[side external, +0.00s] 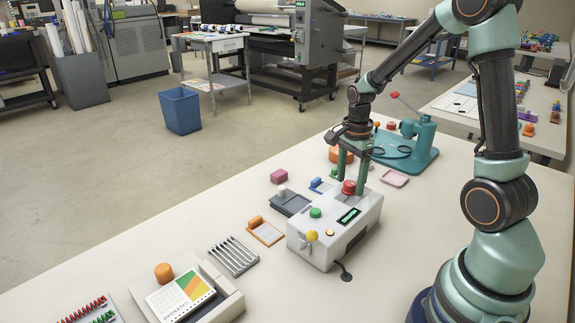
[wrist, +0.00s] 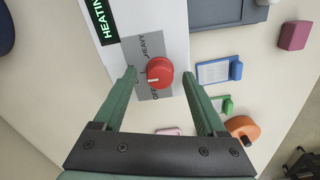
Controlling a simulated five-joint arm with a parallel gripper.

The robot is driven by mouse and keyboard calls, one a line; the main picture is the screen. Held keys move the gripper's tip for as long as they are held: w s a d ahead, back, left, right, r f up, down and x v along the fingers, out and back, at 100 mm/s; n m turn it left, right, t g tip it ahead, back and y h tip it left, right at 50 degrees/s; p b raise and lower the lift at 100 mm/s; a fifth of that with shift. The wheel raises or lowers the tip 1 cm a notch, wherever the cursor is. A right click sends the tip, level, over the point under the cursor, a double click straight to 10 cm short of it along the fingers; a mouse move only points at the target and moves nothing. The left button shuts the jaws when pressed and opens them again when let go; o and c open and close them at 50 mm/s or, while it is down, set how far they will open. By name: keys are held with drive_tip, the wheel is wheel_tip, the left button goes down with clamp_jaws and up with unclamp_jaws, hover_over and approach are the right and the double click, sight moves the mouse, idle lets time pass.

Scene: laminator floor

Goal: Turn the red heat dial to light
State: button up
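The red heat dial (wrist: 160,72) sits on a grey label plate on the white control box (side external: 318,246). In the wrist view its white pointer mark points left-down, by the lettering near "OFF"; "HEAVY" shows above it, and the light marking is not readable. In the side external view the dial (side external: 349,187) is on the box's far end. My gripper (wrist: 160,78) is open, pointing down, with one green finger on each side of the dial. A gap shows between the dial and each finger in the wrist view.
A display (wrist: 103,22) reading "HEATIN" is beside the dial. The box also has a green button (side external: 315,212) and a yellow knob (side external: 312,236). Small tagged cards, a pink block (side external: 279,176) and an orange knobbed piece (wrist: 243,128) lie nearby. A teal press (side external: 413,145) stands behind.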

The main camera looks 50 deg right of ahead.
sight(350, 183)
wheel_tip(350, 183, up, 12)
idle(0.6)
drive_tip(key=shift+a+r, duration=0.1)
drive_tip(key=s+a+r+n+t, duration=0.1)
drive_tip(key=s+a+n+t, duration=0.1)
drive_tip(key=a+n, duration=0.5)
drive_tip(key=s+a+r+n+t, duration=0.2)
drive_tip(key=a+n, duration=0.5)
drive_tip(key=n, duration=0.7)
drive_tip(key=shift+s+a+r+t, duration=0.15)
drive_tip(key=shift+s+a+t, duration=0.2)
drive_tip(key=shift+s+t, duration=0.5)
